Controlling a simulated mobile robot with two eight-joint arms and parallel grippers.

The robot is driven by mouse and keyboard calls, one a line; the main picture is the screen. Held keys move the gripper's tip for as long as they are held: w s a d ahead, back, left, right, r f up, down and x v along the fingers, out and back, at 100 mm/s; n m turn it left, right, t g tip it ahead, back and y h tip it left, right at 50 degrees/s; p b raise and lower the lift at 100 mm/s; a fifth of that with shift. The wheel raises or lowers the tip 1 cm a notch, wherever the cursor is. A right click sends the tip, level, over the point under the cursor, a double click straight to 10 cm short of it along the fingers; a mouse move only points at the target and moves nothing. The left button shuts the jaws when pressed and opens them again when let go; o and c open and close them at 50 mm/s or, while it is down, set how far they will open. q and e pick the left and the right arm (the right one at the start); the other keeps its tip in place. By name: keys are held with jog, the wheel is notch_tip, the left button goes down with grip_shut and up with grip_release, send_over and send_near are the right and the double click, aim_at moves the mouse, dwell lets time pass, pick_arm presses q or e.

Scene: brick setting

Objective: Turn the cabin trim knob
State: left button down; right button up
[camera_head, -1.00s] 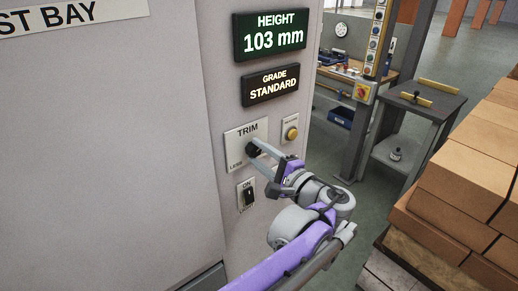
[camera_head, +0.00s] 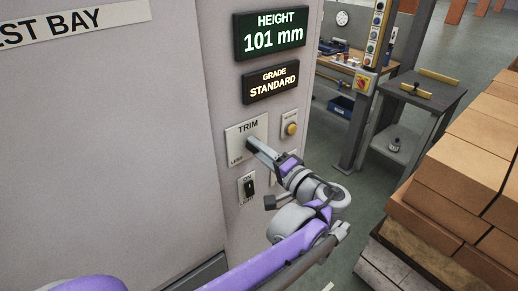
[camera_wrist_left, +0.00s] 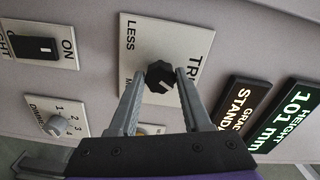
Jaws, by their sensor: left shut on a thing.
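The trim knob (camera_wrist_left: 159,78) is black and faceted with a pale pointer line. It sits on a white plate (camera_head: 247,131) marked TRIM and LESS on the grey cabinet wall. The height display (camera_head: 270,33) reads 101 mm. My right gripper is not in view.
A grade display (camera_head: 270,83) reads STANDARD. A yellow button (camera_head: 291,129) is right of the plate, and an ON/LIGHT switch (camera_head: 249,187) is below it. A dimmer knob (camera_wrist_left: 57,125) is near my gripper. Stacked bricks (camera_head: 455,180) stand at right.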

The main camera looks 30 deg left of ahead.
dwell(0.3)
pick_arm(q)
jog(key=shift+c, duration=1.8)
grip_release()
jog(key=b+v, duration=0.1)
jog(key=v, duration=0.9)
jog(key=shift+s+d, duration=0.15)
jog(key=shift+d, duration=0.2)
